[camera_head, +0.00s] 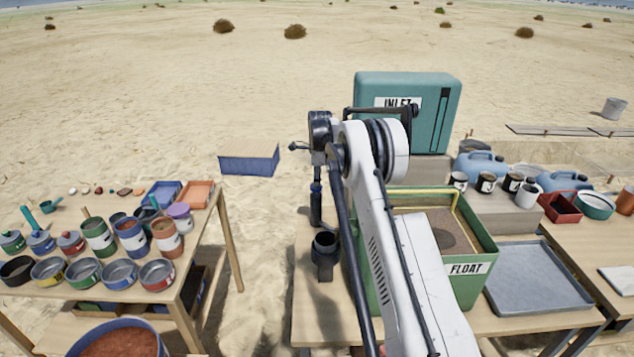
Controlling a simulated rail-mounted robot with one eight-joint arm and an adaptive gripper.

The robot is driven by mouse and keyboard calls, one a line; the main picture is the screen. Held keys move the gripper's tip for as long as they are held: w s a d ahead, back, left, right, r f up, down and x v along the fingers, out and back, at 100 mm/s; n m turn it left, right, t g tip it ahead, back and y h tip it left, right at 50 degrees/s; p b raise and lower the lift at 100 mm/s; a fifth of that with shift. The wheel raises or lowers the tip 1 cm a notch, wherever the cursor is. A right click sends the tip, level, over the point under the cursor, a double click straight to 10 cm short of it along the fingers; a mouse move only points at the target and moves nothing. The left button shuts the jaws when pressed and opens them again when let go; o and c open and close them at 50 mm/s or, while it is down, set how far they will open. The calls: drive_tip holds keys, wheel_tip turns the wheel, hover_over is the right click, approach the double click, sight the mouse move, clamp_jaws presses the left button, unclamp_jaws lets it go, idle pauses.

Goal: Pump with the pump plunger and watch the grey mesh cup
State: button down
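My gripper (316,212) hangs pointing down at the left end of my arm, just above a dark upright cylinder with a round top (325,243) on the middle table. The cylinder may be the pump; I cannot make out a separate plunger. The fingers are small and dark, so I cannot tell whether they are open, shut or touching it. The green tank labelled FLOAT (481,240) stands to the right, partly behind my arm, with sandy brown contents and a yellow pipe (440,192) over it. I cannot pick out the grey mesh cup; my arm hides part of the tank.
A teal tank labelled INLET (437,92) stands behind. A grey tray (537,283) lies right of the float tank. Blue jugs (480,166) and several mugs stand behind it. The left table (222,215) holds many cans and bowls. Sand is open between the tables.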

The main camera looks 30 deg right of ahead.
idle(0.3)
wheel_tip(320, 180, up, 14)
drive_tip(key=shift+s+d+p, duration=0.2)
drive_tip(key=shift+s+p, duration=0.05)
drive_tip(key=shift+p, duration=0.05)
idle(1.5)
